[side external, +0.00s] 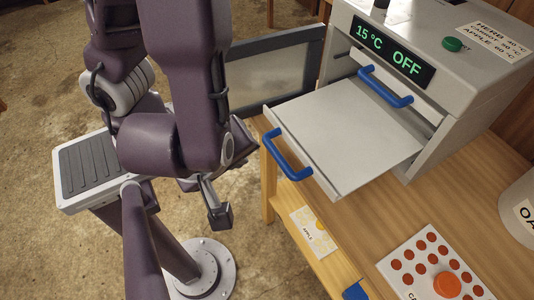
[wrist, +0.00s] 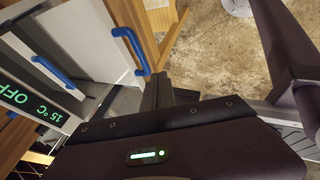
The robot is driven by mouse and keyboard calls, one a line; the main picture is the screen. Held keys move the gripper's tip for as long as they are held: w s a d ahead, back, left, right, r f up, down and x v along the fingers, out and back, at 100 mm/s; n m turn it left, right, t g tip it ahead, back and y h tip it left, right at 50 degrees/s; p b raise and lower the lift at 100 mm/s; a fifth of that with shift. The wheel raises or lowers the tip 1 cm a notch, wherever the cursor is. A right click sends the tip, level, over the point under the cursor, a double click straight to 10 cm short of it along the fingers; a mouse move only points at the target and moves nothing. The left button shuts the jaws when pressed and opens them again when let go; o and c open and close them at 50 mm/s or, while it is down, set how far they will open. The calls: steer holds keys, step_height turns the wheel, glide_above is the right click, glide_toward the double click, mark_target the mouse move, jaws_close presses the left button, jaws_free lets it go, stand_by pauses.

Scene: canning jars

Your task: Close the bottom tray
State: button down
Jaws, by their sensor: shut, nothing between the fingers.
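The grey bottom tray (side external: 345,130) is pulled far out of the dehydrator-like machine (side external: 440,60). Its blue handle (side external: 285,155) is on its front edge, and it also shows in the wrist view (wrist: 132,48). A second blue handle (side external: 385,88) sits above it, close to the machine's front; it too shows in the wrist view (wrist: 53,72). My gripper (side external: 220,215) is shut and empty, in front of the tray, left of and apart from its handle. In the wrist view the dark fingers (wrist: 160,92) show close below the handle in the picture.
The machine's door (side external: 275,75) stands open on the left, behind my arm. The display (side external: 392,50) reads 15 °C OFF. A white container (side external: 520,205) stands at right.

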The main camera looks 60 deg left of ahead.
mark_target(335, 129)
steer(key=w+a+f+m, duration=0.1)
steer(key=w+a+f, duration=0.2)
steer(key=w+f, duration=0.5)
steer(key=shift+a+f, duration=0.15)
steer(key=shift+f, duration=0.5)
steer(key=shift+w, duration=0.1)
steer(key=w, duration=1.8)
steer(key=shift+w, duration=0.1)
